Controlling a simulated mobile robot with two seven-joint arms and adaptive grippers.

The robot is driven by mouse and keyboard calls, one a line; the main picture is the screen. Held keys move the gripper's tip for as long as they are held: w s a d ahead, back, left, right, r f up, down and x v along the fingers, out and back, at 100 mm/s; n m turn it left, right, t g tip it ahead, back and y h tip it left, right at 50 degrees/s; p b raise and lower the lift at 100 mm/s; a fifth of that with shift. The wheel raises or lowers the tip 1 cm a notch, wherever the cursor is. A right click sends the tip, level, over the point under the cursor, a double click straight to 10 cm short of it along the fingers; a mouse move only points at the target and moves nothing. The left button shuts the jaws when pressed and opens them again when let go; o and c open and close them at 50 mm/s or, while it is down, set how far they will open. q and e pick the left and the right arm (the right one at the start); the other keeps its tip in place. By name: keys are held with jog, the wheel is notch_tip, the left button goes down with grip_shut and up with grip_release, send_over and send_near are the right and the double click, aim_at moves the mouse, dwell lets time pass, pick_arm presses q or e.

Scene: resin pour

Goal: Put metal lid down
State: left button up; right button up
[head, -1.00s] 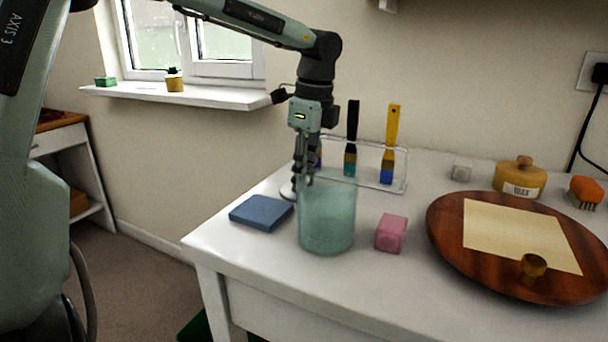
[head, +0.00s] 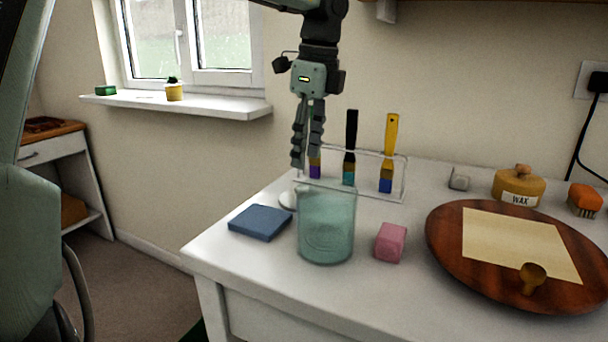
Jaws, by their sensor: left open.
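The metal lid (head: 287,199) lies on the white table, behind the glass jar and just beyond the blue block. Only its left part shows clearly; the jar hides the rest. The greenish glass jar (head: 326,228) stands upright and without a cover. My left gripper (head: 305,165) points down above the lid and behind the jar. My right gripper is not in view.
A clear rack (head: 404,176) with several brushes stands just right of my left gripper. A blue block (head: 260,222) and a pink block (head: 391,242) flank the jar. A round wooden board (head: 450,250) and a wax pot (head: 519,188) fill the right side.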

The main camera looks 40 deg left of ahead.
pick_arm(q)
jog(key=r, duration=0.4)
jog(key=shift+d+r, duration=0.3)
jog(key=shift+r, duration=0.1)
